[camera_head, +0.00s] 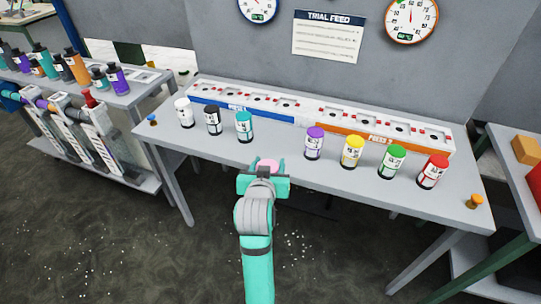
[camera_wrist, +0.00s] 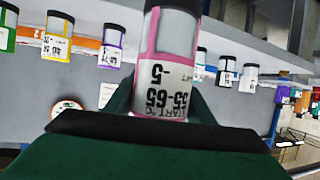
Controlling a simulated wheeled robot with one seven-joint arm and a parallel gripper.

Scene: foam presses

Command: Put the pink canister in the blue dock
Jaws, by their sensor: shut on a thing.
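The pink canister (camera_head: 266,162) is held between the fingers of my gripper (camera_head: 267,168), in front of the table's front edge. In the wrist view the pink canister (camera_wrist: 172,48) fills the middle, with a white label and pink bands, and green fingers on both sides. Its lower part is hidden by my gripper. The blue dock (camera_head: 240,112) is a white slotted strip with a blue front, at the back left of the table. My gripper is apart from the dock, with a stretch of table between them.
White (camera_head: 184,112), black (camera_head: 213,120) and teal (camera_head: 244,126) canisters stand before the blue dock. Purple (camera_head: 314,142), yellow (camera_head: 352,151), green (camera_head: 391,161) and red (camera_head: 432,170) ones stand before the orange dock (camera_head: 370,143). A gap lies between teal and purple.

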